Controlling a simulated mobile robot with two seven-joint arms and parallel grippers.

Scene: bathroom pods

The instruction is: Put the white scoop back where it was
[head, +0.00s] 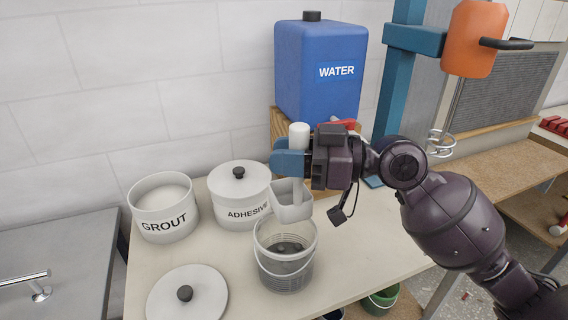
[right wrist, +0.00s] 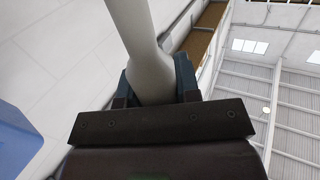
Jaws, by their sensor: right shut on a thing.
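My right gripper (head: 285,163) is shut on the handle of the white scoop (head: 292,206). The handle's top sticks up above the blue fingers and the scoop's bowl hangs below. The bowl is close above the back rim of a clear bucket (head: 287,262) with dark contents; I cannot tell whether they touch. In the right wrist view the white handle (right wrist: 147,55) stands between the blue fingers (right wrist: 155,85). The grout pot (head: 164,212) stands open at the left with pale material inside. The adhesive pot (head: 239,197) has its lid on. My left gripper is not in view.
A loose white lid (head: 188,296) lies at the counter's front left. A blue water container (head: 320,70) stands on a wooden stand behind my gripper. A blue post (head: 390,95) with an orange part (head: 474,40) rises at the right. The counter (head: 362,245) right of the bucket is clear.

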